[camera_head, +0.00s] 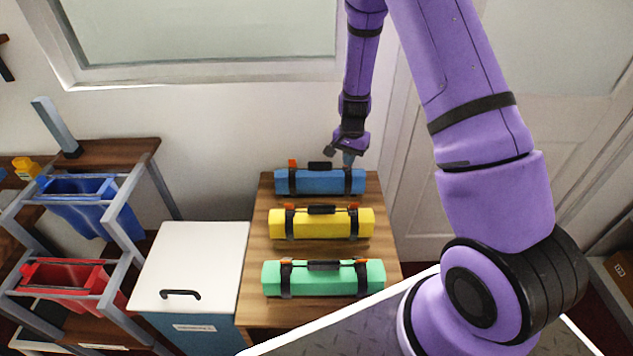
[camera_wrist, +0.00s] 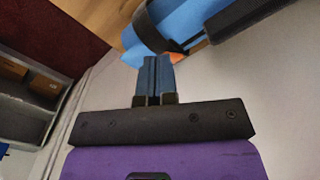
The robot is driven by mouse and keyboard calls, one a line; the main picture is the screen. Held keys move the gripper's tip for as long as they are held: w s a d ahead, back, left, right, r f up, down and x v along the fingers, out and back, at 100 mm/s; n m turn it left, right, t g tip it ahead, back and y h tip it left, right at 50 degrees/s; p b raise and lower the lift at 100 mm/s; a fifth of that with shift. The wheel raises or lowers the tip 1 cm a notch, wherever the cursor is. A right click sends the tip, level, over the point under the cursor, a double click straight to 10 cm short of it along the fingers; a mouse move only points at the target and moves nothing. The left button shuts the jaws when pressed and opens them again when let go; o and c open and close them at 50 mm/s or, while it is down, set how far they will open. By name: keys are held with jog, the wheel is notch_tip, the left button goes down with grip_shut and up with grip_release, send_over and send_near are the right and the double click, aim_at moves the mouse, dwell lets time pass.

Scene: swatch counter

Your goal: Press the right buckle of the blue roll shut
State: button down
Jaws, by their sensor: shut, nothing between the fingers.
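The blue roll (camera_head: 320,182) lies at the back of the wooden counter, with two black straps and a black handle (camera_head: 320,166). Its left buckle (camera_head: 292,164) shows orange and stands up. My gripper (camera_head: 348,160) is shut and empty, pointing down at the roll's right strap, and it hides most of the right buckle in the head view. In the wrist view the shut fingertips (camera_wrist: 155,60) are beside a black strap (camera_wrist: 150,30) and an orange piece of the right buckle (camera_wrist: 178,58). I cannot tell whether they touch it, or whether the buckle is shut.
A yellow roll (camera_head: 335,224) and a green roll (camera_head: 325,278) lie in front on the same counter (camera_head: 253,285). A white-lidded box (camera_head: 195,255) stands to the left, beside a rack with blue and red bins (camera_head: 65,280). A wall is close behind.

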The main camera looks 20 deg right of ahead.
jog(key=shift+s+a+f, duration=0.1)
jog(key=shift+s+f, duration=0.05)
jog(key=shift+f, duration=0.55)
jog(key=shift+s+f, duration=0.1)
jog(key=shift+f, duration=0.55)
jog(key=shift+r, duration=4)
jog(key=s+a+r+n+t+y, duration=0.1)
jog(key=s+a+r+n, duration=0.3)
jog(key=r, duration=0.8)
jog(key=s+a+r+n+t, duration=0.15)
jog(key=s+r, duration=0.45)
jog(key=r, duration=0.6)
jog(key=s+r+n+t, duration=0.1)
jog(key=s+r, duration=0.2)
jog(key=s, duration=0.4)
jog(key=s+a+r+n, duration=0.1)
jog(key=s+r+n, duration=0.1)
jog(key=s+r, duration=0.2)
jog(key=s+a+r+n+t+h, duration=0.1)
jog(key=s+r+n, duration=0.1)
jog(key=s, duration=0.7)
jog(key=shift+s+a+r+t, duration=0.2)
jog(key=shift+s+r+t, duration=0.2)
jog(key=shift+r, duration=0.45)
